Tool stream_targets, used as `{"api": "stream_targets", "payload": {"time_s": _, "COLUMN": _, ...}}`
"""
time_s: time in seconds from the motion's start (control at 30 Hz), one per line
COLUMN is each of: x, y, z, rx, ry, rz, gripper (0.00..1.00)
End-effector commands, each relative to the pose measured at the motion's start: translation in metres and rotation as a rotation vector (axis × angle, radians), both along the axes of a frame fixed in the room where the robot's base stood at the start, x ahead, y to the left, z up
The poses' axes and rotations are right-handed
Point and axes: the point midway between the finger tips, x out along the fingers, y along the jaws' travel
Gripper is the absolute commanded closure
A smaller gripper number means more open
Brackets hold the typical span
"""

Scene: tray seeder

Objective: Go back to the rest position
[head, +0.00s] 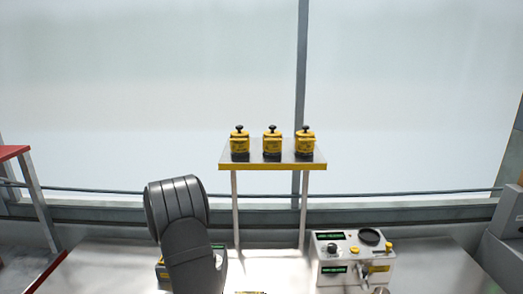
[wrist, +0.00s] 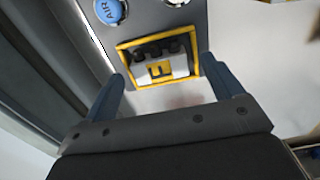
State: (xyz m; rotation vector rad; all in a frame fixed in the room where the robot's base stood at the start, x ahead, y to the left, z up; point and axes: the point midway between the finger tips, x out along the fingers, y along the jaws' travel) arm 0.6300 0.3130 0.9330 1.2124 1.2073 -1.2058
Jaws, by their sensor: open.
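My gripper (wrist: 164,82) shows in the wrist view with its two blue-grey fingers spread apart and nothing between them. Beyond the fingertips is a yellow-framed panel (wrist: 124,49) with several dark knobs or slots and a yellow letter mark. I cannot tell whether the fingers are close to it. In the head view my dark arm link stands left of centre, and my gripper cannot be made out there.
A raised shelf (head: 262,166) holds three yellow canisters (head: 240,144) with black knobs. A white control box (head: 348,262) with green displays stands on the bench at right. The arm partly hides another unit (head: 161,270). A blue AIR disc (wrist: 108,11) is near the panel.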

Motion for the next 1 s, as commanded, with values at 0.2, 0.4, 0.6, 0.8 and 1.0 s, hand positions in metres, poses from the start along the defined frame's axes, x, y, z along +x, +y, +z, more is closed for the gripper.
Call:
{"api": "stream_targets", "payload": {"time_s": 0.2, "x": 0.0, "y": 0.001, "z": -0.011, "rx": 0.0, "ry": 0.001, "rz": 0.0, "gripper": 0.15}}
{"api": "stream_targets", "payload": {"time_s": 0.4, "x": 0.0, "y": 0.0, "z": 0.022, "rx": 0.0, "ry": 0.002, "rz": 0.0, "gripper": 0.15}}
{"api": "stream_targets", "payload": {"time_s": 0.6, "x": 0.0, "y": 0.0, "z": 0.039, "rx": -0.001, "ry": 0.002, "rz": 0.0, "gripper": 0.15}}
{"api": "stream_targets", "payload": {"time_s": 0.8, "x": 0.0, "y": 0.0, "z": 0.043, "rx": -0.001, "ry": 0.003, "rz": 0.0, "gripper": 0.15}}
{"api": "stream_targets", "payload": {"time_s": 1.0, "x": 0.0, "y": 0.0, "z": 0.043, "rx": -0.001, "ry": 0.003, "rz": 0.0, "gripper": 0.15}}
